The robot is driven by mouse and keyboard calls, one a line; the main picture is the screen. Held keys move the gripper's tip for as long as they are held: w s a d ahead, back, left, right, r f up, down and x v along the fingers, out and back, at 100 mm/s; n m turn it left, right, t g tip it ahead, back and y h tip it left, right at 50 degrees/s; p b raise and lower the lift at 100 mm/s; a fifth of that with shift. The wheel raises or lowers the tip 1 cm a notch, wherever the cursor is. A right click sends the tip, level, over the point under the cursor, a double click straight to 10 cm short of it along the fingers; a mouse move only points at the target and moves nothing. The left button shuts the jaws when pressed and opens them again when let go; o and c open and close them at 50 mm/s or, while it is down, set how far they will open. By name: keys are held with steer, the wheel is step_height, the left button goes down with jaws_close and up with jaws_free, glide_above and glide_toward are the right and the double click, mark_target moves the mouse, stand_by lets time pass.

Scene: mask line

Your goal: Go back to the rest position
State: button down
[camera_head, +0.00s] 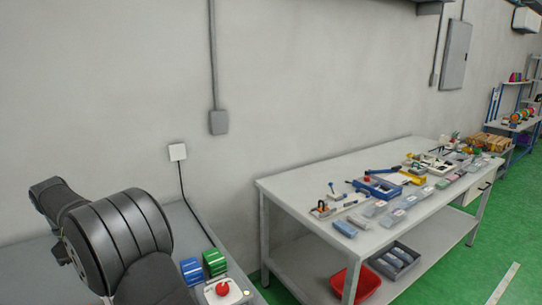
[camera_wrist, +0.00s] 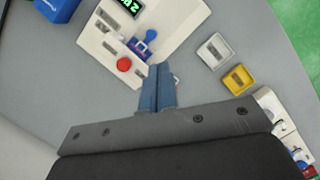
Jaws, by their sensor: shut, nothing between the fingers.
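My gripper (camera_wrist: 158,70) shows in the wrist view with its two blue fingers together and nothing between them. The fingertips are over the grey worktop (camera_wrist: 60,110), beside the near edge of an off-white machine (camera_wrist: 110,40). That machine has a red button (camera_wrist: 124,64), a green-lit display (camera_wrist: 128,6) and a small blue part. I cannot tell whether the fingers touch anything. In the head view my dark arm covers the lower left, and my gripper is not visible there.
A grey square piece (camera_wrist: 213,50) and a yellow one (camera_wrist: 238,79) lie right of the machine. In the head view, a blue box (camera_head: 192,271) and a green box (camera_head: 214,262) stand near the worktop's right edge. A long table (camera_head: 290,187) with tools and bins stands further right.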

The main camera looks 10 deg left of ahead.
steer(key=shift+s+d+f+n+t, duration=0.2)
steer(key=shift+s+n, duration=0.2)
steer(key=shift+n, duration=0.35)
steer(key=shift+s+d+f+n+t, duration=0.1)
steer(key=shift+s+d+n, duration=0.25)
steer(key=shift+n, duration=0.35)
steer(key=shift+s+d+f+n+t, duration=0.1)
steer(key=shift+s+n, duration=0.35)
steer(key=shift+n, duration=0.3)
steer(key=w+r+m+g+y, duration=0.1)
steer(key=w+m+y, duration=0.4)
steer(key=w+m, duration=0.2)
steer(key=shift+w+r+m, duration=0.3)
steer(key=shift+w, duration=0.3)
